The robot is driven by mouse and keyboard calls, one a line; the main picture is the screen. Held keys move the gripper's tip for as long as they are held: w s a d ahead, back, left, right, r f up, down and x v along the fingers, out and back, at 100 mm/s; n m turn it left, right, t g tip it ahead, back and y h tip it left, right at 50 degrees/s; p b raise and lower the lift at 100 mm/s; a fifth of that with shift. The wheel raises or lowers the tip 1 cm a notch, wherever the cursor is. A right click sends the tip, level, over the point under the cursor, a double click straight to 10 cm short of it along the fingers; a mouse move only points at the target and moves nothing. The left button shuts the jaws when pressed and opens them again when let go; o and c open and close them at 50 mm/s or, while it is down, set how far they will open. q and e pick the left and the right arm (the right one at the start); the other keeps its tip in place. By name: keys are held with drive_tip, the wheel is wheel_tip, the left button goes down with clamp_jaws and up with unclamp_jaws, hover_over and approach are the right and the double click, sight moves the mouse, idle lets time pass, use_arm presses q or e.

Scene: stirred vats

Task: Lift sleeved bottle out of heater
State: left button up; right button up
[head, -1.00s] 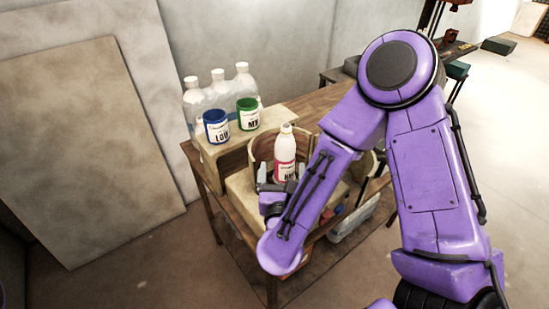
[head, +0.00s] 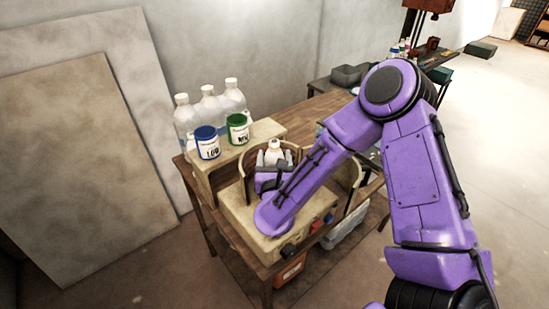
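The bottle (head: 274,148) stands behind my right gripper, with only its white cap and shoulder showing. Its red-and-white sleeve is hidden by the gripper. The heater (head: 238,212) is a beige box on the table, with a curved brown wall (head: 349,174) around its top and coloured controls on its front. The bottle is inside that wall; its base is hidden. My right gripper (head: 275,157) reaches in over the heater, one grey finger on each side of the bottle. I cannot tell whether the fingers touch it. My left gripper is out of view.
A blue can (head: 207,146) and a green can (head: 238,131) stand on a raised beige shelf left of the heater. Several clear bottles (head: 208,103) stand behind them. The wooden table top (head: 316,108) is bare behind the heater. A plastic bin (head: 345,228) sits below.

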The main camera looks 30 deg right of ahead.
drive_tip(key=c, duration=0.5)
drive_tip(key=shift+r+p, duration=3.05)
drive_tip(key=shift+r, duration=1.45)
drive_tip(key=shift+c, duration=0.2)
drive_tip(key=shift+r, duration=2.8)
